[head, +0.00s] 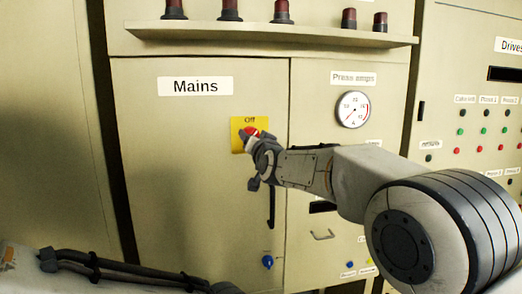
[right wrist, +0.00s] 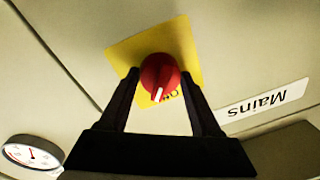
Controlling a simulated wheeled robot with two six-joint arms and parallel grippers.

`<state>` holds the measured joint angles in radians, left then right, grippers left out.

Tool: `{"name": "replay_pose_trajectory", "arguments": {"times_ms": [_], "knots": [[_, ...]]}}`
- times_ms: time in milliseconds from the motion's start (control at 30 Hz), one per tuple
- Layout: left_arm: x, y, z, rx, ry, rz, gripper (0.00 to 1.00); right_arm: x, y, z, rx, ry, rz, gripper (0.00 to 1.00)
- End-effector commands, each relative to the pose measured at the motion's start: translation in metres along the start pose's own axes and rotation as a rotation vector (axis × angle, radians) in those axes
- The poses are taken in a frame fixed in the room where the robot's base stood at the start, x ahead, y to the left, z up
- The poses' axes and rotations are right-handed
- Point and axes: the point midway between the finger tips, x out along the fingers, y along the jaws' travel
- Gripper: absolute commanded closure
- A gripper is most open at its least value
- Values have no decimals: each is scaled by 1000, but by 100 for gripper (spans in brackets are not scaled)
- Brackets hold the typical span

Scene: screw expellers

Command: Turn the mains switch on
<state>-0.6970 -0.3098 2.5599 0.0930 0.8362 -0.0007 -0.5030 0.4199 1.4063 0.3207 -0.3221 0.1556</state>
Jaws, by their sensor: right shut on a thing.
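The mains switch is a red round knob (head: 249,131) on a yellow plate (head: 236,144) on the cabinet door below the "Mains" label (head: 195,86). The plate reads "Off" at its top. In the right wrist view, the knob (right wrist: 160,72) has a white mark pointing toward the partly hidden lettering on the yellow plate (right wrist: 182,40). My right gripper (right wrist: 160,78) is shut on the knob, with one finger on each side. In the head view, my right gripper (head: 254,142) covers part of the plate. My left arm shows at the lower left; its gripper cannot be made out.
A shelf (head: 270,33) with several dark red lamps juts out above the doors. A black door handle (head: 271,208) and a blue knob (head: 267,262) are below. The left of the door is clear.

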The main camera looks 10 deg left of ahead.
Motion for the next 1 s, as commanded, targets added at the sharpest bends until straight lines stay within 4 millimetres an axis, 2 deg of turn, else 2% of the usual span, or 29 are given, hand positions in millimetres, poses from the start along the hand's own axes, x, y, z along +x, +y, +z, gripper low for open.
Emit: {"name": "replay_pose_trajectory", "arguments": {"times_ms": [33, 400, 700, 1000], "knots": [[10, -1, 1, 0, 0, 0, 100, 0, 1, 4, 46, 5, -1, 100], [32, -2, 2, 0, 0, 0, 100, 0, 0, 3, 396, 32, 5, 100], [42, -3, 2, 0, 0, 0, 100, 0, -1, 2, 659, 53, 10, 100], [46, -3, 2, 0, 0, 0, 100, 0, -2, 2, 837, 68, 13, 100]]}}
